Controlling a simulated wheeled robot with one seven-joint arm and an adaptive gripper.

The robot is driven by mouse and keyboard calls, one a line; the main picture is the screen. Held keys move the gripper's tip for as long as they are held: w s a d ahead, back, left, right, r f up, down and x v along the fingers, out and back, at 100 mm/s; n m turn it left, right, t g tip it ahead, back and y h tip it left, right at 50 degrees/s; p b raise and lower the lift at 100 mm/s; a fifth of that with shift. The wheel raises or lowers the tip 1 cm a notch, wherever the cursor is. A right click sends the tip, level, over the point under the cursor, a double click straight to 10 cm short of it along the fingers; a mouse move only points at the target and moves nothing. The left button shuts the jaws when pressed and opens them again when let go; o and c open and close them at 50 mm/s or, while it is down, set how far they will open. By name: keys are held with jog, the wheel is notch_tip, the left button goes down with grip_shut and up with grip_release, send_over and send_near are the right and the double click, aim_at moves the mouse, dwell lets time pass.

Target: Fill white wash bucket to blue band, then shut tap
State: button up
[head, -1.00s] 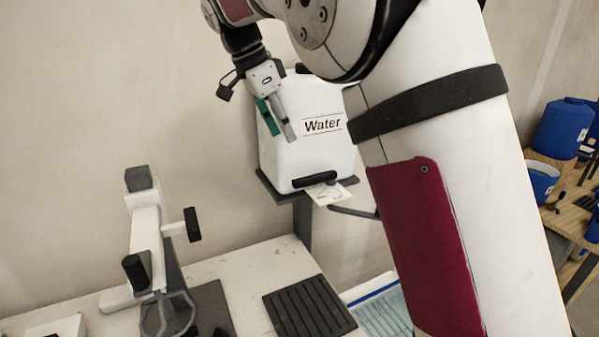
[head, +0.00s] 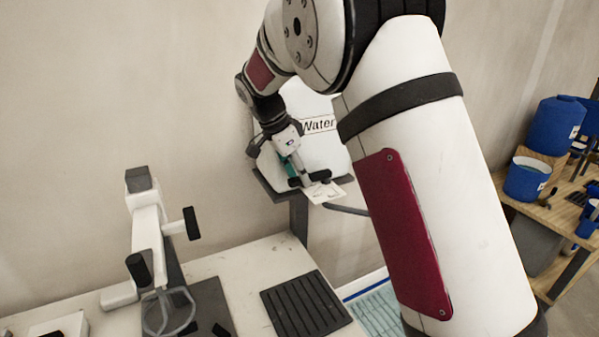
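The white water container (head: 322,150), labelled "Water", stands on a grey bracket at the wall, partly behind my arm. Its dark tap handle (head: 321,176) shows at the lower front, above a small white card (head: 324,192). My gripper (head: 302,181) points down at the tap's left side, close to the handle; whether it touches cannot be told. Its fingers are small and partly overlap the dark handle, so I cannot tell if they are open. No white wash bucket with a blue band can be made out; my arm hides the area below and right of the tap.
A white bench carries a stand with dark knobs (head: 145,225) at left and a black ribbed mat (head: 305,306). A blue-edged tray (head: 375,308) lies right of the mat. Blue buckets (head: 527,178) and a blue container (head: 557,125) stand on a wooden table at far right.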

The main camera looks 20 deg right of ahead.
jog(key=shift+f, duration=0.15)
grip_shut()
jog(key=shift+s, duration=0.1)
jog(key=shift+s+d+n+t+y+p, duration=0.2)
jog(key=shift+s+n+p, duration=0.2)
jog(key=shift+n, duration=0.15)
jog(key=shift+s+d+n+t+y+p, duration=0.1)
jog(key=shift+s+n+t+p, duration=0.1)
jog(key=shift+s+n+p, duration=0.25)
jog(key=n, duration=0.1)
jog(key=s+n+t+p, duration=0.1)
jog(key=shift+s+d+n, duration=0.2)
jog(key=shift+d+n, duration=0.2)
jog(key=s+d+n, duration=0.1)
jog(key=n, duration=0.1)
jog(key=d+n+t+y+p, duration=0.1)
jog(key=n, duration=0.1)
jog(key=shift+s+y+p, duration=0.3)
jog(key=shift+s, duration=0.1)
jog(key=shift+s+d+n+y, duration=0.2)
jog(key=shift+d+n, duration=0.15)
jog(key=shift+n, duration=0.3)
jog(key=shift+s+d+n+y, duration=0.1)
jog(key=shift+d+n+y, duration=0.2)
jog(key=shift+n, duration=0.35)
jog(key=shift+d+t, duration=0.1)
jog(key=shift+t, duration=0.2)
